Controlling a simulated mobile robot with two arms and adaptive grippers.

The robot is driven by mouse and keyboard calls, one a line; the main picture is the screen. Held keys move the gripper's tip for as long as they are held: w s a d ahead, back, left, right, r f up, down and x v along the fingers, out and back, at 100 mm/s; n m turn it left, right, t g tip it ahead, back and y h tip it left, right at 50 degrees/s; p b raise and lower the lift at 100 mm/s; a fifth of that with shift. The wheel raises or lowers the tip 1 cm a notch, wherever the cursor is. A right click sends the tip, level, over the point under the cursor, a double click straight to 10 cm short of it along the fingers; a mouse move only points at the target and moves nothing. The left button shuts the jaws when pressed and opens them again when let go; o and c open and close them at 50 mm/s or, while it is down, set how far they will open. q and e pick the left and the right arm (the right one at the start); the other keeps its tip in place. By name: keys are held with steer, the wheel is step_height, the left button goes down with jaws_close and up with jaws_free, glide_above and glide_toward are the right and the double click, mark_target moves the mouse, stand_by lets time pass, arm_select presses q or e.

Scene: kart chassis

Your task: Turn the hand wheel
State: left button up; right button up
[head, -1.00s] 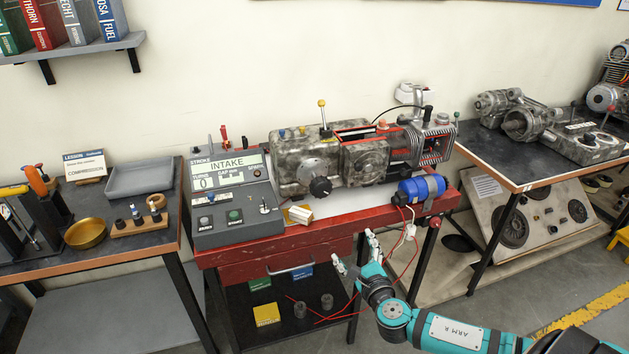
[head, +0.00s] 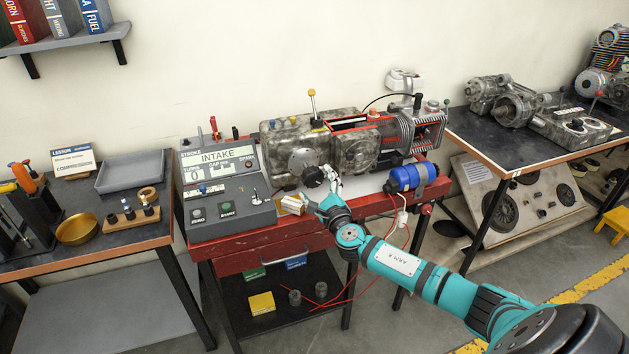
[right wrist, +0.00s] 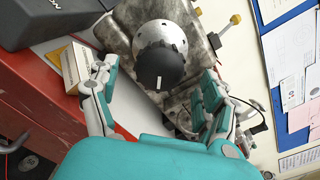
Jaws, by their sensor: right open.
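The hand wheel is a black knob (head: 312,176) with a white mark, on a round light metal hub on the front of the grey mottled engine block (head: 283,143). In the right wrist view the knob (right wrist: 160,66) sits beyond and between the spread fingers. My right gripper (head: 328,184) is open, just in front of the knob at its lower right in the head view. In the right wrist view the open right gripper (right wrist: 155,92) has one finger on each side of the knob, with no clear contact. My left gripper is out of view.
A control panel (head: 226,218) reading INTAKE stands left of the engine on the red bench (head: 262,258). A small pale box (head: 293,204) lies near my right gripper. A blue cylinder (head: 405,178) and red wires are to the right. Side tables flank the bench.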

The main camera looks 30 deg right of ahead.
steer(key=shift+x, duration=1.4)
steer(key=shift+c, duration=0.4)
steer(key=c, duration=1.1)
steer(key=shift+m, duration=0.4)
